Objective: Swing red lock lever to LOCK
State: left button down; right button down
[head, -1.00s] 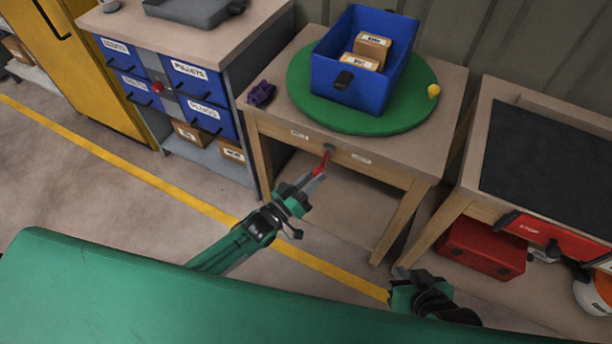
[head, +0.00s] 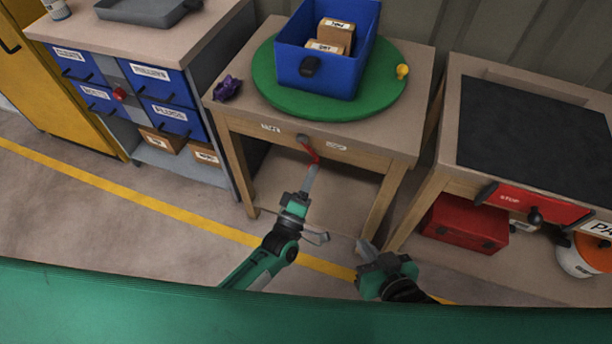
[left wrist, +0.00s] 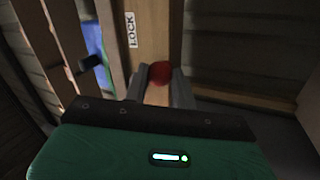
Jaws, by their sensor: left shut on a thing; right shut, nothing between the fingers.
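The red lock lever (head: 312,154) hangs from a dark pivot on the front apron of the wooden table, slanting down and right. My left gripper (head: 313,168) is shut on the lever's lower end, its arm reaching up from below. In the left wrist view the lever's round red knob (left wrist: 160,72) sits between the fingers. The LOCK label (left wrist: 131,30) shows on the wood just beyond it. In the head view two small labels flank the pivot, left (head: 270,127) and right (head: 337,146), too small to read surely. My right gripper (head: 365,247) is shut and empty, lower right.
On the table a green turntable (head: 265,85) carries a blue bin (head: 330,75) with boxes inside. A purple object (head: 227,88) lies at the table's left corner. A drawer cabinet (head: 127,75) stands left; a bench with a red STOP panel (head: 530,203) stands right.

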pick_arm(q)
jog(key=shift+d+r+n, duration=0.15)
jog(key=shift+d+n, duration=0.05)
jog(key=shift+n, duration=0.4)
jog(key=c, duration=1.1)
grip_release()
jog(key=shift+s, duration=0.1)
jog(key=shift+c, duration=0.2)
jog(key=v, duration=1.3)
jog(key=shift+s+f, duration=0.2)
jog(key=shift+s, duration=0.15)
